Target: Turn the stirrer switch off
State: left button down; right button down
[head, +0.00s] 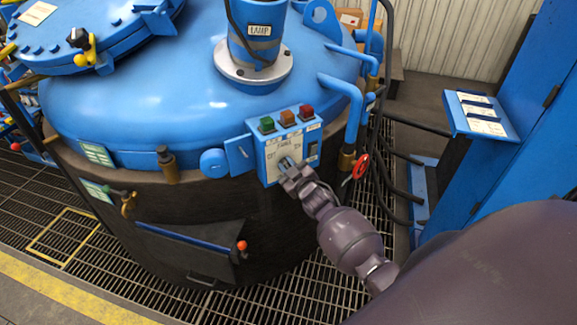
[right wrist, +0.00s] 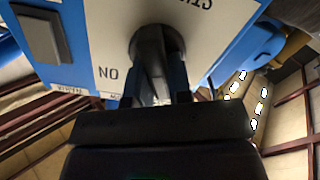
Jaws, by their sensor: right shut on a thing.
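The stirrer switch is a dark round knob (right wrist: 155,42) on the white label plate (head: 284,150) of the blue control box (head: 270,171). In the head view my right gripper (head: 288,165) reaches the plate from the lower right and mostly hides the knob. In the right wrist view its two fingers (right wrist: 160,80) are on either side of the knob, shut on it. The plate is seen upside down there, with "ON" left of the knob. I cannot tell which way the knob points. My left gripper is not in view.
Green (head: 267,125), orange (head: 288,118) and red (head: 306,112) buttons or lamps top the box. A dark rocker switch (head: 313,150) is right of the plate.

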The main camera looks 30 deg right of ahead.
jog(key=shift+a+f+n, duration=0.15)
jog(key=shift+f+n, duration=0.05)
jog(key=shift+n, duration=1.4)
jog(key=shift+b, duration=0.3)
jog(key=c, duration=1)
grip_release()
jog(key=shift+c, duration=0.2)
jog(key=s, duration=1)
jog(key=shift+s+a, duration=0.35)
jog(key=shift+s, duration=0.05)
